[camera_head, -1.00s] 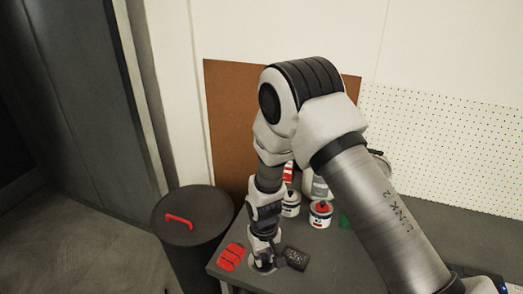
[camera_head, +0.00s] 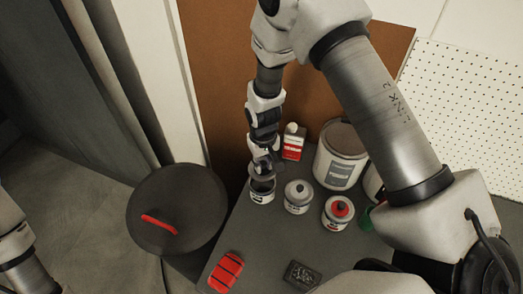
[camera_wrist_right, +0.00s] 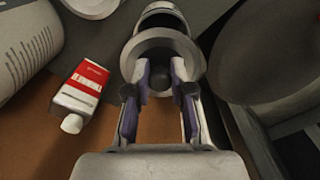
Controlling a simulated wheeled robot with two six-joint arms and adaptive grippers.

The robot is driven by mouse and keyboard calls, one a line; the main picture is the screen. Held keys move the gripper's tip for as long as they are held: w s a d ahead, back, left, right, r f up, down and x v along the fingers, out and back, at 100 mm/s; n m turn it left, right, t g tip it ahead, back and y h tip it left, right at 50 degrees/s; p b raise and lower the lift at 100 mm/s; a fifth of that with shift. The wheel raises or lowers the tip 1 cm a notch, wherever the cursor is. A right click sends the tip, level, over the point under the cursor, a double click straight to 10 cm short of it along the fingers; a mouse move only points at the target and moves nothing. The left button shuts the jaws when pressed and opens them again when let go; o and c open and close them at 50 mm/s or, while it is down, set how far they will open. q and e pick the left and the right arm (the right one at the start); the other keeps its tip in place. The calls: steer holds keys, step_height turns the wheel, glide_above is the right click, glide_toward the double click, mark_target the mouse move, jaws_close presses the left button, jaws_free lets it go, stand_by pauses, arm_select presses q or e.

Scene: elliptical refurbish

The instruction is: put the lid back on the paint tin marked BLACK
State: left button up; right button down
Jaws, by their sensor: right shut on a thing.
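My right gripper (camera_head: 263,158) is shut on the knob of a grey round lid (camera_head: 267,171), at the back left of the bench. The lid is just above the leftmost small tin (camera_head: 262,195), whose dark opening partly shows below it. In the right wrist view my right gripper (camera_wrist_right: 160,85) has its two fingers on either side of the knob. The lid (camera_wrist_right: 188,50) there covers much of the tin (camera_wrist_right: 162,8) behind it. I cannot tell whether lid and tin touch. The tin's label is too small to read. My left gripper is out of view.
Beside it stand a grey-topped tin (camera_head: 297,204) and a red-topped tin (camera_head: 336,221). Behind are a red-and-white can (camera_head: 293,146) and a big pail (camera_head: 340,160). A red item (camera_head: 226,272) and dark block (camera_head: 301,275) lie in front. A bin (camera_head: 200,205) stands left.

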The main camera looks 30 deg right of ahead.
steer(key=shift+s+a+f+b, duration=0.1)
steer(key=shift+s+f+b, duration=0.2)
steer(key=shift+f+b, duration=0.15)
steer(key=shift+s+a+f+b, duration=0.1)
steer(key=shift+s+f+b, duration=0.25)
steer(key=shift+f, duration=0.2)
steer(key=f+b, duration=0.1)
steer(key=w+f+b, duration=0.1)
steer(key=f, duration=0.1)
steer(key=shift+w+f, duration=0.15)
steer(key=shift+w, duration=0.05)
steer(key=shift+s+f, duration=0.1)
steer(key=shift+f, duration=0.15)
steer(key=shift+s+d, duration=0.1)
steer(key=shift+s, duration=0.05)
steer(key=shift+f, duration=0.1)
steer(key=shift+f+p, duration=0.1)
steer(key=shift+p, duration=0.3)
stand_by(0.8)
